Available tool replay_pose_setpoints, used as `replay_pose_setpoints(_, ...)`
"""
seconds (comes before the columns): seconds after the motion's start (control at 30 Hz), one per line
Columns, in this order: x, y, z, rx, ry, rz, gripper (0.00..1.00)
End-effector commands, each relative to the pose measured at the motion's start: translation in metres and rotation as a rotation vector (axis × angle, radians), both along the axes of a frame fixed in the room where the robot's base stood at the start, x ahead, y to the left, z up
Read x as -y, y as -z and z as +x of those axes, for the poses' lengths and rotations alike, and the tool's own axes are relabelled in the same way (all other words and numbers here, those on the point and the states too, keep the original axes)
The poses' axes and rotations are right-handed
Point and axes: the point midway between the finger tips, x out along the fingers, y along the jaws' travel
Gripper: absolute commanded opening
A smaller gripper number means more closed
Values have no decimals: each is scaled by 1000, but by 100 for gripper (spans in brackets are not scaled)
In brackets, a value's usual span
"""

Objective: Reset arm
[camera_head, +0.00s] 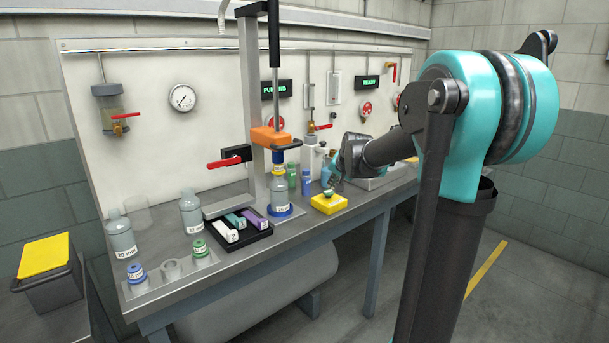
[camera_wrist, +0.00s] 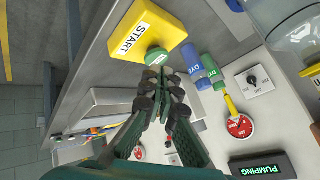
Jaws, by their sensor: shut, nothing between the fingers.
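My gripper (camera_head: 333,184) is at the end of my arm, above the bench and just behind the yellow START box (camera_head: 329,204). In the wrist view my gripper (camera_wrist: 164,76) has its fingers together with nothing between them. The yellow START box (camera_wrist: 146,35) and its green button (camera_wrist: 157,56) show just past the fingertips. I cannot tell whether the fingertips touch the button. My arm reaches in from the right over the bench.
A press with an orange block (camera_head: 269,137) stands over a bottle (camera_head: 281,196). A black tray (camera_head: 237,229) with labelled blocks and several bottles fill the bench's left part. Blue and green DYE bottles (camera_wrist: 193,58) stand close to my gripper.

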Motion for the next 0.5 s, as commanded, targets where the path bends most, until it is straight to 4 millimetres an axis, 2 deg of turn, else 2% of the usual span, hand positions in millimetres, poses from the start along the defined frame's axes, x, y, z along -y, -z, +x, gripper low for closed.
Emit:
replay_pose_setpoints(0.03,2,15,-29,-22,-26,-32,0)
replay_pose_setpoints(0.3,17,105,-194,-165,-209,-230,0)
replay_pose_setpoints(0.4,23,137,-251,-216,-273,-290,0)
replay_pose_setpoints(0.5,28,163,-298,-259,-327,-337,0)
